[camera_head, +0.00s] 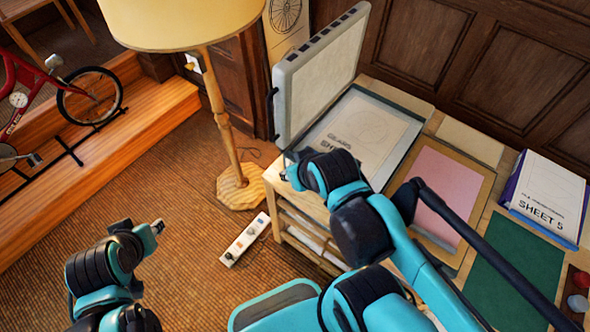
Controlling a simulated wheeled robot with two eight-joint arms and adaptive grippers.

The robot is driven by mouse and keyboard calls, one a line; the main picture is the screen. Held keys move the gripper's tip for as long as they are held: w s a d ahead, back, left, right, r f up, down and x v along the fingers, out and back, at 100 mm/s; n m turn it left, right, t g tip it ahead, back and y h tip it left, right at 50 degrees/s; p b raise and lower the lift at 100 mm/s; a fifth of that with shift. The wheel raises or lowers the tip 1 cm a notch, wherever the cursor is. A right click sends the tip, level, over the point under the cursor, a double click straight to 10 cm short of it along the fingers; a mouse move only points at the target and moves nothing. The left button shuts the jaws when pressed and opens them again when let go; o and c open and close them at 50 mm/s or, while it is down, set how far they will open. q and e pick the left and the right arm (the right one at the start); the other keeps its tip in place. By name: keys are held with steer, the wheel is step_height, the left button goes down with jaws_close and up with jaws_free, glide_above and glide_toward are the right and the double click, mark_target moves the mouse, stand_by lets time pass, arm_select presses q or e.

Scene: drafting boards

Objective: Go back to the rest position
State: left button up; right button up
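My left arm rises from the bottom left, with black and teal links. Its end, with what shows of my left gripper (156,228), is over the brown carpet, apart from any object. My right arm reaches up and left from the bottom right. Its end, with what shows of my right gripper (287,168), is in front of the near left corner of the desk, by the open light-grey case. The fingers of both grippers are too small or turned away to tell whether they are open. No held object shows at either one.
The desk (440,118) carries a framed drawing sheet (368,125), a pink board (448,190), a green mat (515,262) and a Sheet 5 box (548,195). The grey case lid (325,75) stands upright. A floor lamp (222,115) and power strip (244,240) stand left of the desk.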

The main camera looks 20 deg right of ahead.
steer(key=shift+a+f, duration=0.1)
step_height(320, 180, down, 5)
steer(key=b, duration=0.5)
